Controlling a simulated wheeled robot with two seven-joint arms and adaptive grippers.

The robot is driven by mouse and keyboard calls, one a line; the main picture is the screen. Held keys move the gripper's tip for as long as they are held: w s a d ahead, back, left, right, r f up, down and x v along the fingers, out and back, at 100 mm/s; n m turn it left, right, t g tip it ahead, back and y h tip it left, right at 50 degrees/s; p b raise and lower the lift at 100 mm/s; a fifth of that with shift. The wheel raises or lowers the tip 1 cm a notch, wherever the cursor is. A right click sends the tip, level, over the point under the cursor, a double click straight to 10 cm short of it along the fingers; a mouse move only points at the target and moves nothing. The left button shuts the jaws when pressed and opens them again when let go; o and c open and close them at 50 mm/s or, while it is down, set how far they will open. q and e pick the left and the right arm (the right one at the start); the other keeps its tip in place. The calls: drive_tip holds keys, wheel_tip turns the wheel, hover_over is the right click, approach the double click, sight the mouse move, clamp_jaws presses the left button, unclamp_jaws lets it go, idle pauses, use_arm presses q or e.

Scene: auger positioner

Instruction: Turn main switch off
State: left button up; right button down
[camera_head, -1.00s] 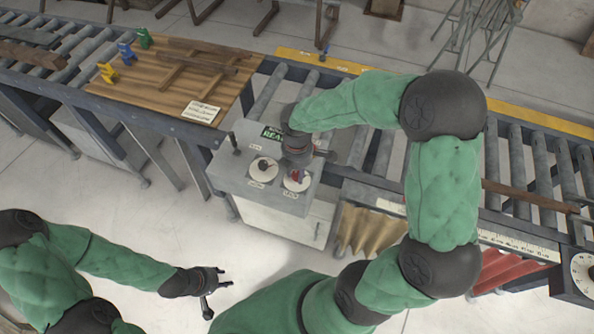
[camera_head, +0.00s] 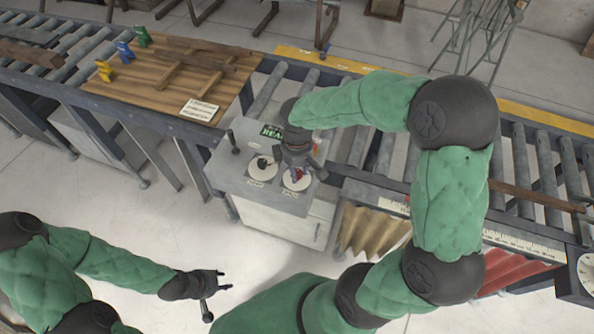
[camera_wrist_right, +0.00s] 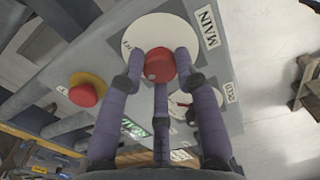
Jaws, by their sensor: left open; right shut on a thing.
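The main switch is a red knob (camera_wrist_right: 160,65) on a round white dial (camera_wrist_right: 137,38) with a "MAIN" label (camera_wrist_right: 208,27) beside it. It sits on top of a grey control box (camera_head: 225,172). My right gripper (camera_head: 297,172) reaches down onto the box from above. In the wrist view its purple fingers (camera_wrist_right: 161,72) are closed around the red knob. The knob's pointer and the dial's position marks are partly hidden by the fingers. My left gripper (camera_head: 217,287) is open and empty over the floor, well left of the box.
A second white dial (camera_head: 262,168) with a smaller knob lies beside the main switch. A red push button on a yellow ring (camera_wrist_right: 87,90) and a green display (camera_head: 271,131) are on the box.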

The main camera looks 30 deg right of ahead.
drive_tip(key=m+b, duration=0.1)
drive_tip(key=m, duration=0.3)
drive_tip(key=shift+f+m, duration=0.1)
drive_tip(key=shift+m, duration=0.2)
drive_tip(key=m+b, duration=0.1)
drive_tip(key=m, duration=0.3)
drive_tip(key=shift+m+b, duration=0.35)
drive_tip(key=shift+m, duration=0.05)
drive_tip(key=c, duration=0.9)
unclamp_jaws()
wheel_tip(320, 180, up, 12)
